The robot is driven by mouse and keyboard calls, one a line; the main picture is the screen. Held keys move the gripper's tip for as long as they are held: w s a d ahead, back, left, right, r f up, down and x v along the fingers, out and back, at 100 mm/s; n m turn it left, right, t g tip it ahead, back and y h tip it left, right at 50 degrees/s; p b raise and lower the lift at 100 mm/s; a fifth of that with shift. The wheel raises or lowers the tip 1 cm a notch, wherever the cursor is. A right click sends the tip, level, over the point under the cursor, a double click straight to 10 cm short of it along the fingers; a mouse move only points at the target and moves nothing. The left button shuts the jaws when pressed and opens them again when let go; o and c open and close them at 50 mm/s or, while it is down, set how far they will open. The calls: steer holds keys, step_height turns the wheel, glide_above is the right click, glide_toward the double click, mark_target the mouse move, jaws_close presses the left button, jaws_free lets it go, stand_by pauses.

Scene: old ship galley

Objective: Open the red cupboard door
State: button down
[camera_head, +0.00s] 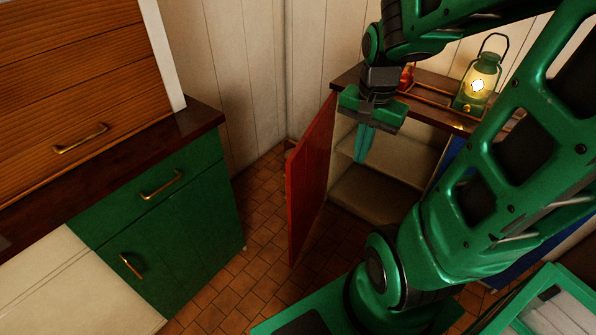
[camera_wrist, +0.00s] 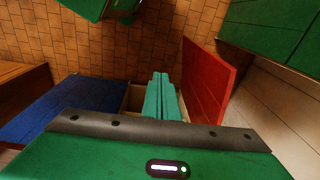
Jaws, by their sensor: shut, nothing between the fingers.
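The red cupboard door (camera_head: 308,178) stands swung wide open, showing the pale, empty-looking shelves of its cupboard (camera_head: 388,155). In the wrist view the red door (camera_wrist: 208,82) is to the right of my fingers. My gripper (camera_head: 363,145) points down in front of the cupboard opening, on the inner side of the door. Its teal fingers (camera_wrist: 165,95) are together with nothing between them. I see a gap between the fingers and the door in the wrist view. The door's handle is not visible in either view.
A green cupboard (camera_head: 170,225) with brass handles stands at left, across a strip of tiled floor (camera_head: 250,285). A lit green lantern (camera_head: 478,85) and a red item (camera_head: 406,76) are on the counter above the opening. A blue door (camera_wrist: 50,108) is on the other side of the opening.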

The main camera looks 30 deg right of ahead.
mark_target(299, 170)
steer(key=shift+w+a+f+m+t+y, duration=0.3)
steer(key=shift+w+a+f+m, duration=0.6)
steer(key=shift+w+f+m, duration=2.05)
steer(key=shift+w+a+f+m+t+y, duration=0.15)
steer(key=shift+w+a+f+m+y, duration=0.5)
steer(key=shift+w+f+m, duration=2.3)
steer(key=shift+w+a+f+m+t+y, duration=0.2)
steer(key=shift+w+a+f+m, duration=1.35)
steer(key=shift+w+f, duration=2.25)
steer(key=shift+s+d+f+m, duration=0.15)
steer(key=shift+d+f+m, duration=0.1)
steer(key=shift+d+m, duration=0.25)
